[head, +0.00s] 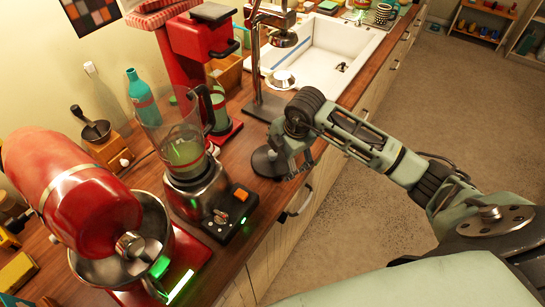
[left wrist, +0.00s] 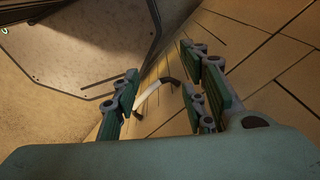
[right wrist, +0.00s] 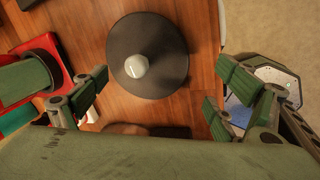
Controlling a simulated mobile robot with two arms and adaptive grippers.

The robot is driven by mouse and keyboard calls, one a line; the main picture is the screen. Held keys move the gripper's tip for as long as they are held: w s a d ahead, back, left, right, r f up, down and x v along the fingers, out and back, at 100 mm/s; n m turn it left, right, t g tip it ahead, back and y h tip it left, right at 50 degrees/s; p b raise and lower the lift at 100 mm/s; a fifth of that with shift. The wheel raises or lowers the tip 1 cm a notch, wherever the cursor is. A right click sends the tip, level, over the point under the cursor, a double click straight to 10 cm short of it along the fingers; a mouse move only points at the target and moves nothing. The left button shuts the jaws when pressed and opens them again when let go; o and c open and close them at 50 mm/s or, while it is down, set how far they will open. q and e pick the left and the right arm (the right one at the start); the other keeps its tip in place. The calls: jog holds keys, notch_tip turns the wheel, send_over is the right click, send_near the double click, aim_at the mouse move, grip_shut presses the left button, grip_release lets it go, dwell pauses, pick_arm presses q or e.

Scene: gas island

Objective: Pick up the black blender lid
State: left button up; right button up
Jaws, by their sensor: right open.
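The black blender lid (head: 266,163) lies on the wooden counter near its front edge, beside the blender (head: 184,150). In the right wrist view the lid (right wrist: 165,80) is a dark round disc with a pale round knob, seen from above. My right gripper (head: 290,163) is over the lid's right side in the head view and partly hides it. In the right wrist view its open fingers (right wrist: 155,98) are apart, with the lid ahead between them and nothing held. My left gripper (left wrist: 160,95) is open and empty, facing a cabinet front with a pale handle.
A red stand mixer (head: 75,195) with a metal bowl stands at the left. A red coffee machine (head: 190,50) stands behind the blender. A metal stand (head: 262,105) and a white sink (head: 325,50) are farther along the counter. Open floor (head: 430,110) lies to the right.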

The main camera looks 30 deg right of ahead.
aim_at(276, 163)
jog(key=shift+p+x, duration=0.65)
jog(key=shift+x, duration=1.3)
jog(key=shift+w+a, duration=0.15)
jog(key=shift+w, duration=0.05)
jog(key=shift+r, duration=0.1)
jog(key=c, duration=1.1)
jog(key=shift+c, duration=0.6)
jog(key=shift+r, duration=0.1)
